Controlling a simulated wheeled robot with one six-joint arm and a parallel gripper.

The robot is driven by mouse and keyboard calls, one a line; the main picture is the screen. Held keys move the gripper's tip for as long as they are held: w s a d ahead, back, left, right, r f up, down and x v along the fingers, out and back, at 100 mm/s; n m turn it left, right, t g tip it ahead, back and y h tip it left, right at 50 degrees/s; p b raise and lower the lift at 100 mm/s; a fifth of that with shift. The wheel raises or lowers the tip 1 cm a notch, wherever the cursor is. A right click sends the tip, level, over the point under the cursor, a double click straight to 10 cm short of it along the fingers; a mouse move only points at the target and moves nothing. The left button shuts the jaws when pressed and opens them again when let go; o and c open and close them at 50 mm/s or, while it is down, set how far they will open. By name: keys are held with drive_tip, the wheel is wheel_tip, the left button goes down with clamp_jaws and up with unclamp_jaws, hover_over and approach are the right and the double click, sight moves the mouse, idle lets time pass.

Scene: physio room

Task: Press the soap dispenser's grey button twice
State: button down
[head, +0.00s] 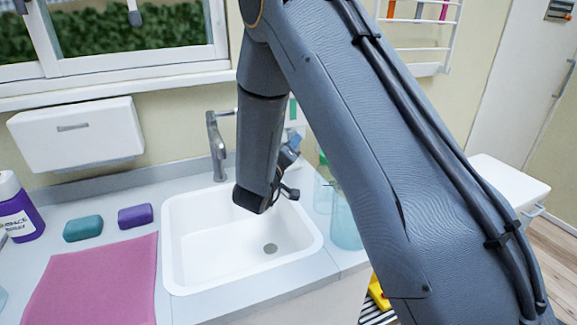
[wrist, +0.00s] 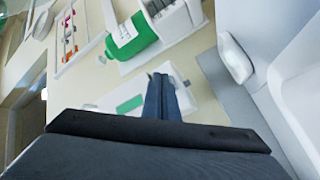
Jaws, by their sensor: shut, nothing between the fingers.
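My gripper (wrist: 163,80) is shut and empty; its fingers show at the middle of the wrist view. In the head view its end (head: 290,150) is above the sink's back right corner, partly hidden by my arm. A white dispenser with a green-labelled bottle (wrist: 128,38) is beyond the fingertips in the wrist view, apart from them. Grey parts (wrist: 164,9) show at its edge; I cannot tell which is the button. In the head view only a sliver of a white and green thing (head: 294,108) shows on the wall behind my arm.
The white sink (head: 190,245) is below my gripper, with a grey tap (head: 215,145) to its left. A clear bluish container (head: 345,232) stands at the sink's right. A pink cloth (head: 95,280), a teal block (head: 83,228) and a purple block (head: 135,215) lie left.

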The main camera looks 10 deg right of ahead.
idle(0.4)
drive_tip(key=shift+w, duration=0.4)
drive_tip(key=shift+w+a, duration=0.1)
idle(0.4)
drive_tip(key=shift+s+p, duration=0.35)
drive_tip(key=shift+s, duration=0.15)
drive_tip(key=s+d+p, duration=0.1)
drive_tip(key=s+p, duration=0.1)
drive_tip(key=s, duration=0.4)
drive_tip(key=shift+d, duration=0.2)
idle(0.6)
